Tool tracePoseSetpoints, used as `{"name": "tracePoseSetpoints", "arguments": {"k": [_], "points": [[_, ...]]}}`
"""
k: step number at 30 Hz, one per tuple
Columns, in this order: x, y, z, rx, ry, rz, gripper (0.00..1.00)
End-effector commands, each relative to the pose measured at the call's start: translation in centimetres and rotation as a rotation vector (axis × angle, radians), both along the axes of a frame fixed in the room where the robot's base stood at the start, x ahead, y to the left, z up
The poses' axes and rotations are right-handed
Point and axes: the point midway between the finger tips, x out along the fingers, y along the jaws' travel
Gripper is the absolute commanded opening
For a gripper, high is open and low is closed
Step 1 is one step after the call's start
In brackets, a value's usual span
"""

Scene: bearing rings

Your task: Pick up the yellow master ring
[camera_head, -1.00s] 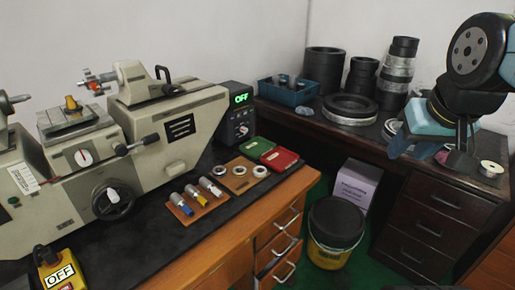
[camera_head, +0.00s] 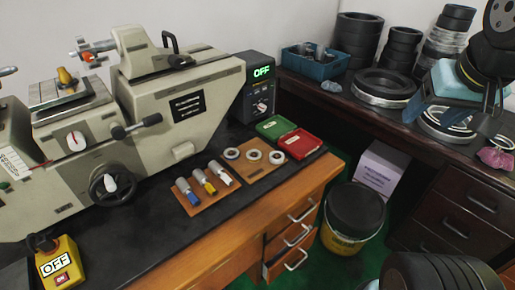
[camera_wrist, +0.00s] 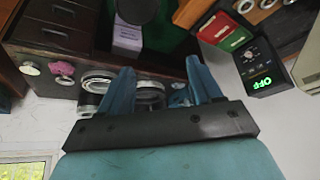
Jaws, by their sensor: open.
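Three small pale rings (camera_head: 254,155) lie in a row on a wooden board on the workbench in the head view. I cannot make out a yellow one among them. In front of them, several short cylinders lie on another wooden board, and one has a yellow band (camera_head: 209,188). My gripper (camera_head: 456,112) is at the upper right of the head view, over the dark desk and far from the rings. In the wrist view its two blue fingers (camera_wrist: 160,66) are spread with nothing held between them. Part of the ring board shows at that view's top right edge, with a ring (camera_wrist: 245,6).
A grey machine (camera_head: 170,105) fills the left of the workbench. A green case (camera_head: 270,127) and a red case (camera_head: 299,143) lie behind the rings. The dark desk carries stacked black rings (camera_head: 357,42) and a blue bin (camera_head: 313,65).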

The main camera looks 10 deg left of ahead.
Motion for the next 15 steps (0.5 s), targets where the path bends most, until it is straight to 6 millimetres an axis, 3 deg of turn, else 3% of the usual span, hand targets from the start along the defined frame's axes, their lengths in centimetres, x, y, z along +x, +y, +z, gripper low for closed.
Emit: {"name": "tracePoseSetpoints", "arguments": {"k": [8,15], "points": [[5.0,3.5,-1.3,0.037,0.06,0.001,0.65],[9.2,8.5,-3.4,0.049,0.102,-0.009,0.65]]}}
